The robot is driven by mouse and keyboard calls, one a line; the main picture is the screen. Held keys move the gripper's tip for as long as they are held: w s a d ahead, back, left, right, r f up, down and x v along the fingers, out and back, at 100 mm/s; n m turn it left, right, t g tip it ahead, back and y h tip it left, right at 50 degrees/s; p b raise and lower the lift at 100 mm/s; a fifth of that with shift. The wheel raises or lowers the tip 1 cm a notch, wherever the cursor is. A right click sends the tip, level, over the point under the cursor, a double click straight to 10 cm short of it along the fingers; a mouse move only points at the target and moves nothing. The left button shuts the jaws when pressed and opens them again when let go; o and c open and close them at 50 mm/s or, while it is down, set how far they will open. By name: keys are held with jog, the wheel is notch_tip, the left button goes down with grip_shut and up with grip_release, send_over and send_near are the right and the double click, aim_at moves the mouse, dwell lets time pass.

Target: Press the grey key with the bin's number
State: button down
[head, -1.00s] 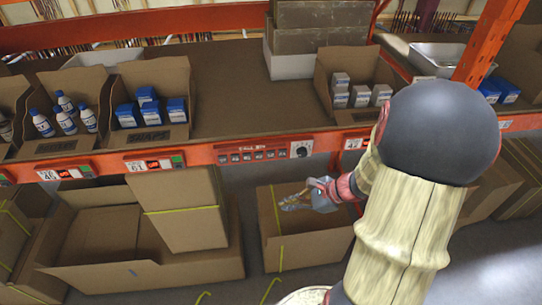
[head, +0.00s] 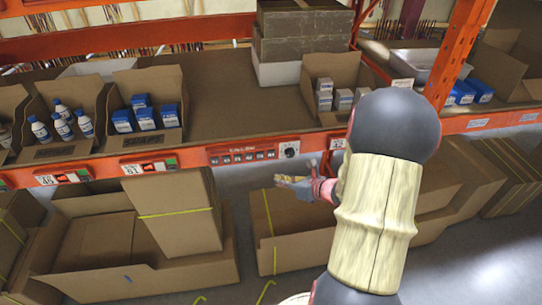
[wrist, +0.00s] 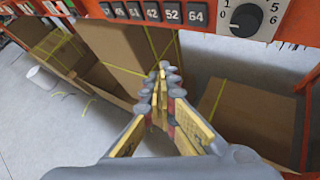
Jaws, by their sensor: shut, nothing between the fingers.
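A row of grey keys (head: 241,157) sits on the orange shelf beam, left of a round dial (head: 289,150). In the wrist view the grey keys (wrist: 172,15) run along the top edge; 42, 52 and 64 are readable there, and the leftmost ones are less clear. The dial (wrist: 243,18) is to their right. My gripper (head: 278,181) is shut and empty, below the key row and apart from it. In the wrist view its closed fingertips (wrist: 163,68) point toward the beam, below the keys. Bin tags (head: 147,167) on the beam are small and hard to read.
Shelf bins hold white bottles (head: 62,122), blue boxes (head: 145,113) and grey boxes (head: 343,98). Below the beam stand large cartons (head: 180,212) and an open box (head: 300,250) near my gripper. An orange upright (head: 460,50) rises at the right.

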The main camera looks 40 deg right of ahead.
jog(key=w+d, duration=0.4)
jog(key=w, duration=0.3)
jog(key=shift+w+d, duration=0.25)
dwell(1.5)
jog(key=shift+w+d, duration=0.25)
jog(key=shift+w, duration=0.1)
jog(key=shift+w+d, duration=0.2)
jog(key=shift+w, duration=0.15)
dwell(0.7)
jog(key=shift+s, duration=0.1)
jog(key=shift+s+a+b, duration=0.4)
jog(key=shift+s+a, duration=0.05)
jog(key=shift+s, duration=0.15)
jog(key=shift+s, duration=0.1)
jog(key=s+a, duration=0.1)
jog(key=s, duration=0.1)
jog(key=s+a, duration=0.1)
jog(key=s, duration=0.1)
jog(key=shift+a, duration=0.3)
dwell(0.3)
